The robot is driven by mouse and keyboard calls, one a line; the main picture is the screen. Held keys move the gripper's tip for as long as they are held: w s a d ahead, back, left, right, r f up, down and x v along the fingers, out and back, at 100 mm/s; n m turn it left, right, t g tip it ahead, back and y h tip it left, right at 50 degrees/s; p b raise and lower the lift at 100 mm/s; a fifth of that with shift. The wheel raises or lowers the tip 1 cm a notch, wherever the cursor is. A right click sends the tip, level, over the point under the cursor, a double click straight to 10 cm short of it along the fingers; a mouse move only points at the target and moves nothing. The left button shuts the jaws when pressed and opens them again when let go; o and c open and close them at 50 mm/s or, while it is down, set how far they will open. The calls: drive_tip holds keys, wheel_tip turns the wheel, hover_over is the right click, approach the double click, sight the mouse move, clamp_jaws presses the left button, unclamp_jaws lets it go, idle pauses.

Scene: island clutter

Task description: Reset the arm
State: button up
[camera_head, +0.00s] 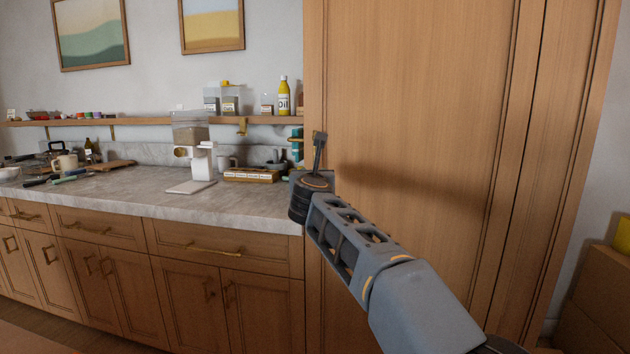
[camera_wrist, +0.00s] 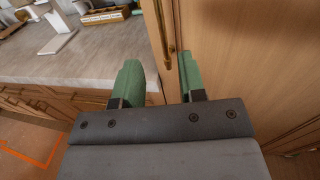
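My gripper (camera_wrist: 160,80) shows in the wrist view as two green fingers set well apart, with nothing between them. It is open and empty. Behind the gap is the edge of the tall wooden cabinet with a brass handle. In the head view my arm reaches up from the lower right and its end is in front of the cabinet's left edge, by the counter's right end. The fingers cannot be made out clearly there. A small teal shape shows just left of the cabinet edge, and I cannot tell what it is.
The tall wooden cabinet (camera_head: 420,130) stands close behind my arm. The marble counter (camera_head: 120,195) holds a white dispenser (camera_head: 200,160), a box of packets (camera_head: 250,175), a mug (camera_head: 66,162) and other clutter.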

drive_tip(key=s+d+r+n+g+y+p, duration=0.2)
drive_tip(key=s+d+r+n+y+p, duration=0.15)
drive_tip(key=n+p, duration=0.45)
drive_tip(key=s+d+r+n+g+y+p, duration=0.1)
drive_tip(key=s+d+r+n+y+p, duration=0.3)
drive_tip(key=n, duration=0.7)
drive_tip(key=s+d+f+n+g+h+p, duration=0.2)
drive_tip(key=s+d+f+n+g+p, duration=0.1)
drive_tip(key=s, duration=0.5)
drive_tip(key=s+d+f+n+g+h+p, duration=0.3)
drive_tip(key=s+d+f+n+g+p, duration=0.1)
drive_tip(key=s+f+n, duration=0.3)
drive_tip(key=s+d+f+n+g+h+p, duration=0.3)
drive_tip(key=s+d+f+n+g+p, duration=0.1)
drive_tip(key=s, duration=0.7)
wheel_tip(320, 180, down, 2)
drive_tip(key=d+n+p, duration=0.1)
drive_tip(key=n, duration=0.1)
drive_tip(key=shift+s+d+n, duration=0.15)
drive_tip(key=shift+d+n, duration=0.05)
drive_tip(key=shift+n, duration=0.2)
